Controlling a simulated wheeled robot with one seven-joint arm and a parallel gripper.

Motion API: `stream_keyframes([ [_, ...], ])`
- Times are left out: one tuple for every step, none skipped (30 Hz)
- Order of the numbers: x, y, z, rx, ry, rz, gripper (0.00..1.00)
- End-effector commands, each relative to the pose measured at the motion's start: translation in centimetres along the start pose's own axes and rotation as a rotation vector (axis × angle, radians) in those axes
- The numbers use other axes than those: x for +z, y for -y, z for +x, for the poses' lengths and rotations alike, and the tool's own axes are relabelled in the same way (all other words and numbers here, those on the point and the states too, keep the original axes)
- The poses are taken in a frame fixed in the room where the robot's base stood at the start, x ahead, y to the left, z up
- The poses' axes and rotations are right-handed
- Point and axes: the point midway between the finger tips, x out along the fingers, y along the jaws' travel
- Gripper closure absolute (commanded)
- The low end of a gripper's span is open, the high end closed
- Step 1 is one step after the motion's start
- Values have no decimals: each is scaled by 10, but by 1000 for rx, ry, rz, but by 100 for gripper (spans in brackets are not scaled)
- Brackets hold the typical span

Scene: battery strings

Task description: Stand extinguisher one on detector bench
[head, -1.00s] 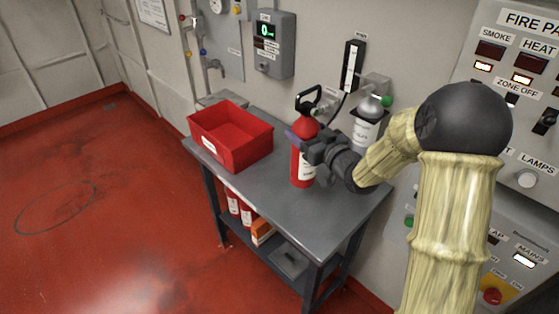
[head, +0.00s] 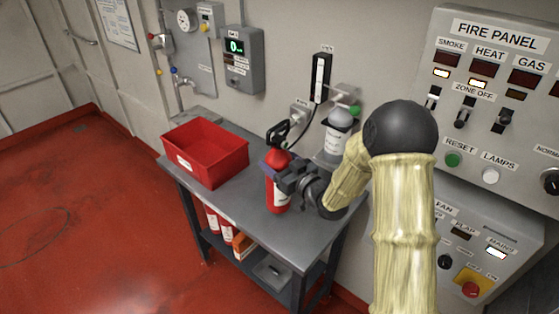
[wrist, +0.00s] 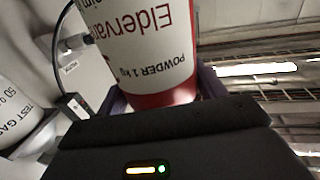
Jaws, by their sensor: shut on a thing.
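A red extinguisher (head: 272,190) with a black handle and a white label stands upright over the grey bench (head: 237,201). Its base seems to be at the bench top, but I cannot tell whether it touches. My gripper (head: 277,170) is shut on its body from the right. In the wrist view the extinguisher (wrist: 140,45) fills the space between the jaws, and its label reads "POWDER 1 kg". Its number is not readable.
A red bin (head: 205,152) stands on the bench's left end. A grey test-gas cylinder (head: 338,130) stands at the back by the wall. More red cylinders (head: 219,224) and an orange box (head: 243,246) sit on the lower shelf. The bench front is clear.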

Motion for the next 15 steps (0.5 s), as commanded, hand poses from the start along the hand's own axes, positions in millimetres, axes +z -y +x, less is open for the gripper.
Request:
stream_keyframes([
  [-3, 0, 1, -1, -11, -3, 100],
  [-2, 0, 1, -1, -10, -2, 100],
  [1, 0, 1, -1, -9, -2, 100],
  [4, 0, 1, -2, -9, -1, 100],
  [7, 0, 1, -2, -9, -1, 100],
  [11, 0, 1, -2, -8, 0, 100],
  [15, 1, 1, -2, -8, 0, 100],
  [18, 0, 1, -2, -8, -1, 100],
  [23, 0, 1, -2, -8, 0, 100],
  [26, 0, 1, -2, -9, 0, 100],
  [28, 0, 1, -2, -9, 0, 100],
  [32, 0, 1, -2, -8, 0, 100],
  [34, 0, 1, -2, -9, -1, 100],
  [35, 0, 1, -1, -10, -2, 100],
  [36, 0, 1, -1, -11, -3, 100],
])
